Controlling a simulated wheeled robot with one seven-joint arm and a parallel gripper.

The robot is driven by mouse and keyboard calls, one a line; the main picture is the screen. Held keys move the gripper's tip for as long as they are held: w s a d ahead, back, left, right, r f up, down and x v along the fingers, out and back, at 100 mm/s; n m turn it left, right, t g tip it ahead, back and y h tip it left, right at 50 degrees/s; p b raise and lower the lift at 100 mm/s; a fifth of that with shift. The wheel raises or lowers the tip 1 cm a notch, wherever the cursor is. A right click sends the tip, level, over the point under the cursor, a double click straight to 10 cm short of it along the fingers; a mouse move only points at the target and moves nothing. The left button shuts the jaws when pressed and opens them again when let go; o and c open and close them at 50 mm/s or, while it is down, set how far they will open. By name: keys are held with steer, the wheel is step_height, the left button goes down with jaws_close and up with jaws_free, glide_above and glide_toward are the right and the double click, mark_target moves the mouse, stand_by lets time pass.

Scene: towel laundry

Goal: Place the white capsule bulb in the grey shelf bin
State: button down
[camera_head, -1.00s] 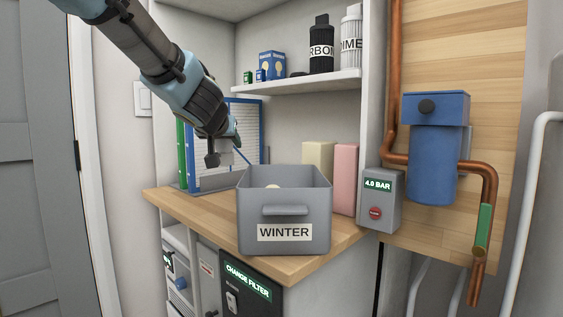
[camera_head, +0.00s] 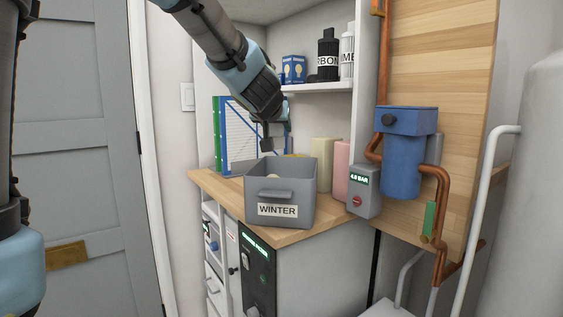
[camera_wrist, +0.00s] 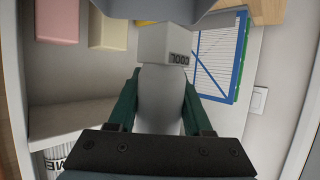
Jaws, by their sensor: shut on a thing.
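The white capsule bulb (camera_wrist: 160,95) is between the two green fingers of my gripper (camera_wrist: 160,84) in the wrist view. In the head view my gripper (camera_head: 273,142) is above the back left part of the grey bin, where the bulb is hard to make out. The open-topped grey bin (camera_head: 280,191), labelled WINTER, stands on the wooden counter. A grey edge of it (camera_wrist: 165,12) shows at the top of the wrist view. Most of the bin's inside is hidden; something pale shows at its rim.
Blue and green binders (camera_head: 238,135) stand behind the bin. Cream (camera_head: 325,163) and pink (camera_head: 342,170) blocks and a grey gauge box (camera_head: 362,192) stand to its right. A shelf with bottles (camera_head: 328,55) is above. The wooden counter (camera_head: 225,188) has bare room left of the bin.

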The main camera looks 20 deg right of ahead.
mark_target(277, 148)
steer(key=shift+f+b, duration=1.8)
steer(key=shift+f, duration=0.9)
steer(key=shift+f, duration=0.3)
steer(key=shift+c, duration=1.6)
jaws_free()
steer(key=shift+r, duration=0.1)
